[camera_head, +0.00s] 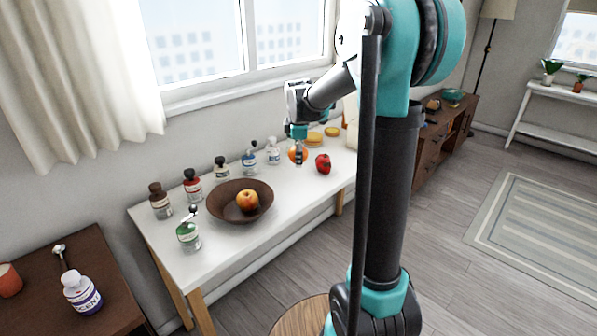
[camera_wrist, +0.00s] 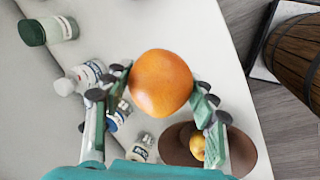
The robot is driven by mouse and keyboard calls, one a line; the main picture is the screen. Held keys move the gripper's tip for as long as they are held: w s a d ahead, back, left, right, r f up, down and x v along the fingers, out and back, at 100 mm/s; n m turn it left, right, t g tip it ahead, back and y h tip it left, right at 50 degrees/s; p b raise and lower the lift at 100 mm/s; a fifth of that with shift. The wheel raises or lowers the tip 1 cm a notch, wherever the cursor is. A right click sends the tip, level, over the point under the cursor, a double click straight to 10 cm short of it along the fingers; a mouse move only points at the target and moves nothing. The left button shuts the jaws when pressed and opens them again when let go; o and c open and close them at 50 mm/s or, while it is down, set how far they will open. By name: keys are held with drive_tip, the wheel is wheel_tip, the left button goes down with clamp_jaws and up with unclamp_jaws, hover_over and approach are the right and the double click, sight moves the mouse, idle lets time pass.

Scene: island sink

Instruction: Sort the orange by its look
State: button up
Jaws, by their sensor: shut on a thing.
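The orange (camera_head: 292,155) is at the far part of the white table, partly hidden behind my fingers. In the wrist view, the round orange (camera_wrist: 161,83) fills the space between my two fingers. My gripper (camera_head: 299,153) is shut on it, with one finger on each side; I cannot tell whether the orange touches the table. A brown bowl (camera_head: 226,212) stands on the near half of the table with a yellow-orange fruit (camera_head: 247,201) in it. The bowl (camera_wrist: 240,152) also shows at the lower right of the wrist view.
A red apple (camera_head: 323,163) lies right of my gripper. Several bottles line the table's back edge, including a white one (camera_head: 273,152); a green-labelled bottle (camera_head: 188,236) stands near the bowl.

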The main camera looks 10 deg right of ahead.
wheel_tip(320, 180, up, 9)
drive_tip(key=shift+f, duration=0.1)
idle(0.4)
